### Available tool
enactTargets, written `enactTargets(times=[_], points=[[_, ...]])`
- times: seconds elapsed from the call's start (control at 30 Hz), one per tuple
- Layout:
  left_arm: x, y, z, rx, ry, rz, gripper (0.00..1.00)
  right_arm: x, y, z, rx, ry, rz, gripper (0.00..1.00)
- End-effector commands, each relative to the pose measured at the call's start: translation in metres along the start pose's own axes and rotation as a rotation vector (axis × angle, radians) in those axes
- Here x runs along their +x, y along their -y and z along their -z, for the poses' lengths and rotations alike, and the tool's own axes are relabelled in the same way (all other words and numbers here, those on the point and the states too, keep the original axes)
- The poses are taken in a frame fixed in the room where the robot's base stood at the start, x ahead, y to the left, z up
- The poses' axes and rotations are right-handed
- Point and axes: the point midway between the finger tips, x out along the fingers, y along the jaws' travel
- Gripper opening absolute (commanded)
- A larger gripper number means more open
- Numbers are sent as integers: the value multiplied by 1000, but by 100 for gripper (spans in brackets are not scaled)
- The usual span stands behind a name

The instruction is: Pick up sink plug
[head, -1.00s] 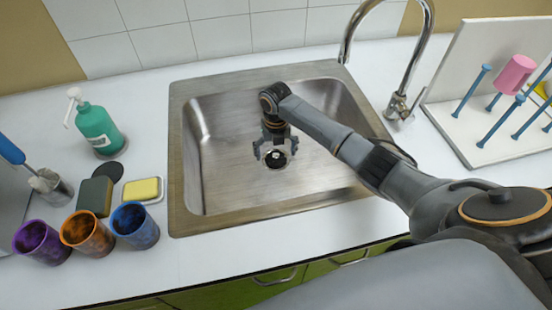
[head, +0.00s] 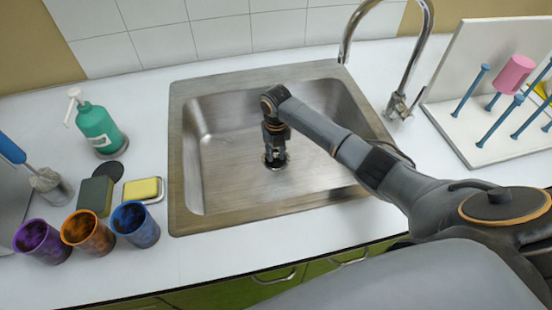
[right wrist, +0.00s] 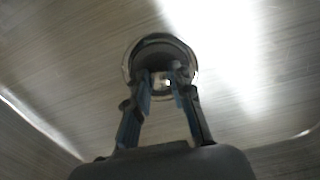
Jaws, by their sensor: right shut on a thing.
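The sink plug, a dark round disc with a small light knob in its middle, sits in the drain on the sink floor. It shows in the right wrist view (right wrist: 158,52), while in the head view my right gripper mostly covers it. My right gripper (head: 275,158) points down over the drain. In the right wrist view its fingers (right wrist: 164,84) are shut on the plug's knob. The plug still appears level within the metal drain ring (right wrist: 129,67). My left gripper is not in view.
The steel sink (head: 186,205) has walls around my right gripper. A faucet (head: 398,100) stands at the back right, beside a drying rack (head: 490,150). A green soap bottle (head: 98,128), a black disc (head: 110,171), a sponge (head: 142,189) and several cups stand on the left counter.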

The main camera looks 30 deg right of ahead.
Motion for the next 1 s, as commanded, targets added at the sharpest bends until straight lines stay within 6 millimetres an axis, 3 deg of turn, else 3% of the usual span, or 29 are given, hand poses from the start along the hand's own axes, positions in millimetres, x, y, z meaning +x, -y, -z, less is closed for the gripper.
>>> enactTargets(times=[0.27,0.5,0.87,1.0], points=[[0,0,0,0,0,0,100,1,1,4,-1,-11,4,0],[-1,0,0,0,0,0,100,-31,0,4,-3,-6,2,0],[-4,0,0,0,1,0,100,-90,-18,50,-6,-3,2,0],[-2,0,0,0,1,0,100,-101,-28,76,-6,-4,1,0]])
